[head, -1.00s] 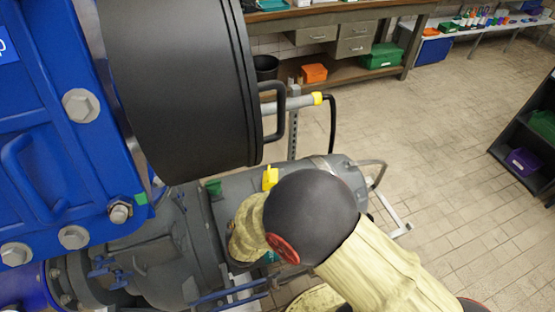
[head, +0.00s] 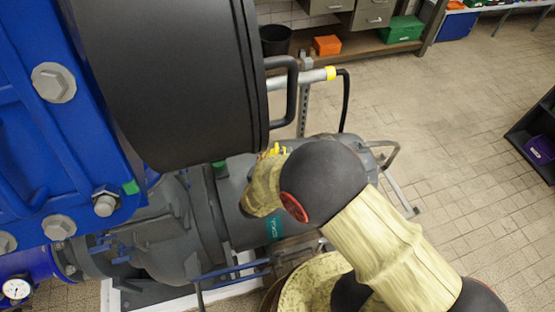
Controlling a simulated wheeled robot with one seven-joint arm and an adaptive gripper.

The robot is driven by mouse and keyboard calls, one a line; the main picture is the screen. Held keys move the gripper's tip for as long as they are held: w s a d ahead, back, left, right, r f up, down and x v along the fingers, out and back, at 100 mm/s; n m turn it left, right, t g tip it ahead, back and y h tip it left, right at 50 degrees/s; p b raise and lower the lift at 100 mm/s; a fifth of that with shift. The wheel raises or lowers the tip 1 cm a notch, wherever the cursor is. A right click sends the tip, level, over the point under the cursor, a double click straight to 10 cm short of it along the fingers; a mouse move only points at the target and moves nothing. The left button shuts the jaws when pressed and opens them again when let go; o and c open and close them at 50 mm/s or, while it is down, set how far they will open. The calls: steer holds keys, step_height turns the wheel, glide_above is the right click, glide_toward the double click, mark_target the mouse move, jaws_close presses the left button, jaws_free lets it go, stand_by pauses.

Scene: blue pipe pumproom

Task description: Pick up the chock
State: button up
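A small bright yellow piece (head: 276,150), perhaps the chock, shows on top of the grey cylindrical machine (head: 235,205), just behind my arm. My arm covers much of it, so its shape and exact footing cannot be made out. A small green piece (head: 218,163) shows to its left, at the back of the machine. No other thing in view reads clearly as a chock. My arm, in a pale yellow cover with dark joints, reaches in from the lower right and bends down over the machine. My gripper is hidden behind the arm.
A large black cylinder (head: 165,75) with a handle (head: 284,95) hangs close on the left, beside a blue bolted housing (head: 50,130). A grey pipe with a yellow collar (head: 330,73) stands behind. A workbench (head: 375,42) is at the back.

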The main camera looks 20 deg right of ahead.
steer(key=b+x, duration=0.2)
steer(key=x, duration=0.2)
steer(key=shift+d+f, duration=0.1)
steer(key=shift+d, duration=0.1)
steer(key=shift+c, duration=0.5)
jaws_close()
stand_by(0.6)
